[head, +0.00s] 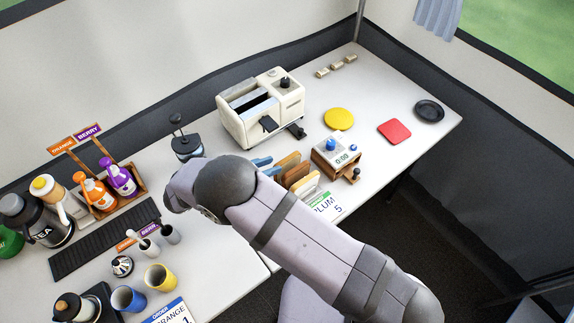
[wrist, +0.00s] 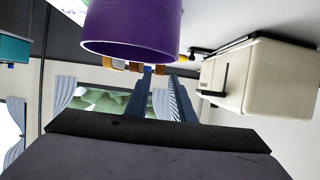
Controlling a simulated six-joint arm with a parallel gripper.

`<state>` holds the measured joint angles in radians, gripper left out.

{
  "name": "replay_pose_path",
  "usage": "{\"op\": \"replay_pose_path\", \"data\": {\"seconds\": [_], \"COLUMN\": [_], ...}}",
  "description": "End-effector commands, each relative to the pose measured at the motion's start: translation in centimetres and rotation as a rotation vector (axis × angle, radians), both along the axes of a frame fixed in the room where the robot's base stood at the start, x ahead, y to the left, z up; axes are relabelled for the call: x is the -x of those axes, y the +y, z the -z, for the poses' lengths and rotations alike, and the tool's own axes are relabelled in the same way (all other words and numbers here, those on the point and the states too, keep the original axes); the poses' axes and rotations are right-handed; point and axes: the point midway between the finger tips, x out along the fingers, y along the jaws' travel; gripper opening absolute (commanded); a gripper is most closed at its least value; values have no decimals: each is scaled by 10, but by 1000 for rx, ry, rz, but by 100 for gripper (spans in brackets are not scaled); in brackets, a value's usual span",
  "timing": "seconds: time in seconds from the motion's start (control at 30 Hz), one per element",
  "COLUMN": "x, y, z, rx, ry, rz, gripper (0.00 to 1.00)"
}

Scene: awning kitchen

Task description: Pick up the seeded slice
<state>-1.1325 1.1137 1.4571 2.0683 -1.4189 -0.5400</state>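Several upright bread slices (head: 294,172) stand in a row at the table's front edge in the head view, brown and pale ones side by side. Seeds are too small to make out, so I cannot tell which is the seeded slice. My gripper (wrist: 160,76) shows in the wrist view with its two dark fingers apart and nothing between them.
A wooden timer box (head: 336,158) stands right of the slices. A yellow disc (head: 338,119), red square (head: 394,131) and black dish (head: 429,111) lie farther right. Bottles (head: 121,177) and cups (head: 160,278) crowd the left. A purple round object (wrist: 133,25) looms close in the wrist view.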

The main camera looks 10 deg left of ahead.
Motion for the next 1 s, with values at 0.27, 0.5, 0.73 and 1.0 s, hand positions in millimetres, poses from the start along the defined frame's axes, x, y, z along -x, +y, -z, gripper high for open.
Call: {"op": "replay_pose_path", "data": {"seconds": [0.27,0.5,0.73,1.0], "x": [-7,-26,-33,-33], "y": [-9,-30,-37,-36], "z": [2,14,20,21], "rx": [2,2,-1,-2], "ry": [2,2,0,0], "rz": [1,2,0,-1], "gripper": [22,22,22,0]}}
